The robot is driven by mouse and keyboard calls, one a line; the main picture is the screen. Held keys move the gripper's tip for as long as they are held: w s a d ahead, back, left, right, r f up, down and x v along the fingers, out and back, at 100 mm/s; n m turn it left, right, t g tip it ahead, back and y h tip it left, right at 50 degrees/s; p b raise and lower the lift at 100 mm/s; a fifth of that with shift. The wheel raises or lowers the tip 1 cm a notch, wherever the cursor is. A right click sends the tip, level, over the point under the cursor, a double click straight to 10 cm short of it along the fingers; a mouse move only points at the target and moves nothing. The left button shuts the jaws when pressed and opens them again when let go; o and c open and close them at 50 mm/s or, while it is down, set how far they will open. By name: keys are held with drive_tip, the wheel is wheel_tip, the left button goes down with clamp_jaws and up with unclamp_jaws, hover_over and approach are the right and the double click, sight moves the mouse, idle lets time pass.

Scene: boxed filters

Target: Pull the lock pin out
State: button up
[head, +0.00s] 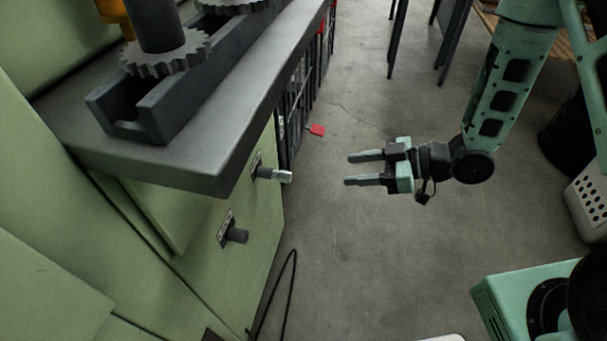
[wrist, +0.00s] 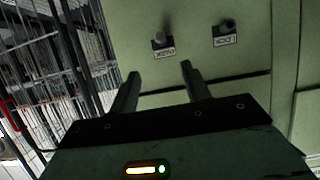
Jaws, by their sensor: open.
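Two short pins stick out of the green cabinet side. The nearer dark pin (head: 237,236) matches the right pin (wrist: 227,26) in the wrist view, whose small label seems to read LOCK, upside down. The farther pin (head: 275,175) has a pale end; it is the left pin (wrist: 163,39) in the wrist view, and its label is hard to read. My gripper (head: 347,169) is open and empty, in the air to the right of the cabinet and apart from both pins. In the wrist view its fingertips (wrist: 160,69) point toward the farther pin.
A thick grey bench top (head: 230,150) with gears and a channel block (head: 150,118) overhangs above the pins. A black cable (head: 283,290) lies near the cabinet foot.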

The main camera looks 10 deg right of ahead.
sight(291, 176)
drive_tip(key=b+x, duration=0.3)
drive_tip(key=x, duration=1.2)
drive_tip(key=shift+a+f, duration=0.2)
clamp_jaws()
drive_tip(key=shift+d, duration=0.3)
drive_tip(key=shift+s+d+p, duration=0.15)
drive_tip(key=shift+s+d, duration=0.2)
drive_tip(key=shift+d, duration=0.55)
drive_tip(key=shift+s+d+p, duration=0.15)
drive_tip(key=shift+s+d, duration=0.2)
drive_tip(key=shift+d, duration=0.55)
drive_tip(key=shift+s+d, duration=0.1)
drive_tip(key=shift+d, duration=0.2)
drive_tip(key=shift+s+d, duration=0.25)
drive_tip(key=shift+d, duration=0.35)
